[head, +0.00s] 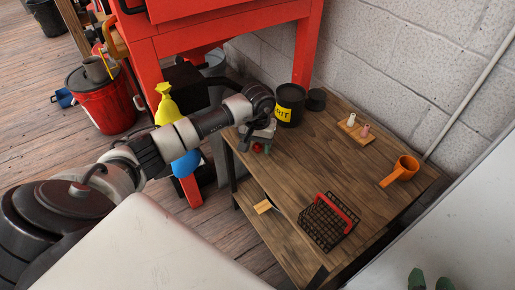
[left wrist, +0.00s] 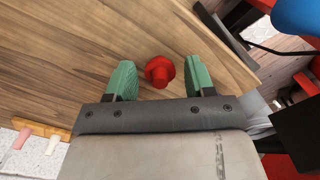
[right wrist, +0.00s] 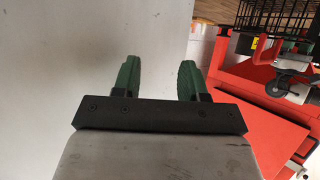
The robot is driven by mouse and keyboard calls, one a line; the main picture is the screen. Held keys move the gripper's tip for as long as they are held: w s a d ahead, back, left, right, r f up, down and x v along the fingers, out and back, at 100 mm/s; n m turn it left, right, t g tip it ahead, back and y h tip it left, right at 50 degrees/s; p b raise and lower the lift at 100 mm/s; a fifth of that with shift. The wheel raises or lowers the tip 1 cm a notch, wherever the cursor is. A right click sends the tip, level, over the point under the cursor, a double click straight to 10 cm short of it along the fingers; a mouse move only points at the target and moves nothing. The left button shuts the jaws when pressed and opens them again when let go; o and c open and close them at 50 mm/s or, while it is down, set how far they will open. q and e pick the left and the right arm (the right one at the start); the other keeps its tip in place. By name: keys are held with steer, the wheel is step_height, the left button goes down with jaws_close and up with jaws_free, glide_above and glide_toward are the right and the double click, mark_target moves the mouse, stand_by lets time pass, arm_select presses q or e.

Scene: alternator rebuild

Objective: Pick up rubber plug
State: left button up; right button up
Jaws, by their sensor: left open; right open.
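The rubber plug looks to be the small red flanged piece (left wrist: 160,72) on the wooden bench, seen between the green fingers of my left gripper (left wrist: 158,82) in the left wrist view. The fingers are open, one on each side, with gaps to the plug; I cannot tell the height between them. In the head view the plug is a small red spot (head: 257,148) under my left gripper (head: 262,144), near the bench's left edge. My right gripper (right wrist: 161,80) is open and empty before a pale surface; its green fingertips show at the bottom of the head view (head: 430,281).
A blue-and-yellow object (head: 186,163) is beside my left arm.

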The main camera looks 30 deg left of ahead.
arm_select(q)
steer(key=c, duration=0.8)
steer(key=shift+c, duration=0.2)
steer(key=shift+r, duration=0.1)
steer(key=shift+r, duration=0.35)
step_height(320, 180, up, 4)
steer(key=shift+f+p, duration=0.15)
steer(key=shift+p, duration=0.55)
steer(key=s+d+r+p, duration=0.4)
steer(key=s+d+r, duration=0.3)
steer(key=d+r, duration=0.2)
steer(key=shift+s+r, duration=0.15)
steer(key=shift+r, duration=0.6)
arm_select(e)
steer(key=s+d+f+g+h, duration=0.1)
steer(key=s+d+f+g, duration=0.1)
steer(key=s+g, duration=0.2)
steer(key=s+d+f+g+h, duration=0.1)
steer(key=s+d+f+g, duration=0.1)
steer(key=s+g, duration=0.3)
steer(key=shift+s+f+h, duration=0.25)
steer(key=shift+s+h, duration=0.05)
steer(key=shift+s, duration=0.55)
arm_select(q)
steer(key=shift+d, duration=0.15)
arm_select(e)
steer(key=shift+r, duration=0.1)
